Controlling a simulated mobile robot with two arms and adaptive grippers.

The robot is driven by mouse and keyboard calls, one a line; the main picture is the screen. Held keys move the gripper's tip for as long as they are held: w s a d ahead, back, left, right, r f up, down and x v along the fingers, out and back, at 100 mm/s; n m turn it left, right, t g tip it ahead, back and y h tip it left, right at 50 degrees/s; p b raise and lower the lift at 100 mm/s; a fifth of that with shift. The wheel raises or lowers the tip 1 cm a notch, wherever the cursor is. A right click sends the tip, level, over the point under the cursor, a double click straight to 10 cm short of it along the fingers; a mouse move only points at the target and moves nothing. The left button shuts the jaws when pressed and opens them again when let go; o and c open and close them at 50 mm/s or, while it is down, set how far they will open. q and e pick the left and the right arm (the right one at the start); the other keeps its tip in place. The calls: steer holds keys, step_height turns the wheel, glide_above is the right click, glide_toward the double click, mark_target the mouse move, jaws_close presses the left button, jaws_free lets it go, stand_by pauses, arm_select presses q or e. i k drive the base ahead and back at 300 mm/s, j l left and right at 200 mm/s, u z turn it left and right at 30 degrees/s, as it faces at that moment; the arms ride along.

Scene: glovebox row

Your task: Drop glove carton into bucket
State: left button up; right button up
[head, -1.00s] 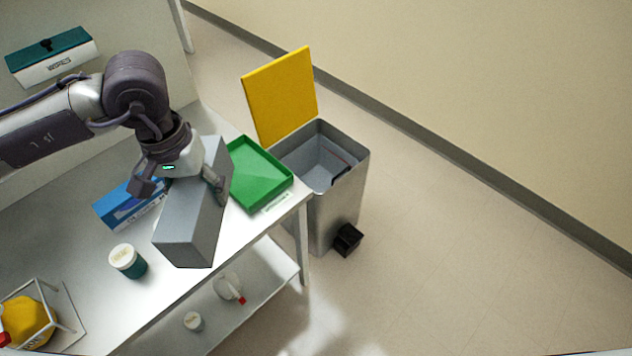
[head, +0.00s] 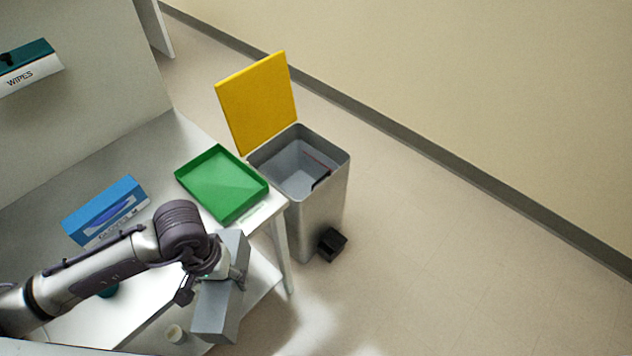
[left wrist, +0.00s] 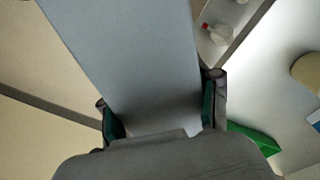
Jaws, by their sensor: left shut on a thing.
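A plain grey carton (head: 219,313) hangs in my left gripper (head: 213,282), beyond the front edge of the table. In the left wrist view the carton (left wrist: 135,60) fills the space between the two fingers of the gripper (left wrist: 162,113), which is shut on it. The grey bucket (head: 325,205) stands on the floor past the table's end, up and right of the carton in the head view. Its yellow lid (head: 258,102) is raised, and a dark item shows inside. My right gripper is in neither view.
A green tray (head: 222,185) lies at the table's end, between carton and bucket. A blue box (head: 105,208) with an oval opening lies farther back on the table. A black pedal (head: 332,243) juts from the bucket's foot. The floor to the right is clear.

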mark_target(310, 186)
steer(key=i+l+z, duration=1)
steer(key=i+z, duration=0.15)
steer(key=z, duration=0.15)
steer(key=i+l+u, duration=0.2)
steer(key=i, duration=0.3)
steer(key=i+u, duration=0.2)
steer(key=i, duration=0.3)
steer(key=i+j+u, duration=0.1)
steer(key=u, duration=0.35)
steer(key=i+u, duration=0.25)
steer(key=u, duration=0.2)
steer(key=i+u, duration=0.2)
steer(key=u, duration=0.25)
steer(key=i+l+u, duration=0.1)
steer(key=u, duration=0.35)
steer(key=i+l+u, duration=0.2)
steer(key=u, duration=0.2)
steer(key=i+u, duration=0.3)
steer(key=i+l+u, duration=0.1)
steer(key=u, duration=0.2)
steer(key=i+l, duration=0.05)
steer(key=i, duration=0.05)
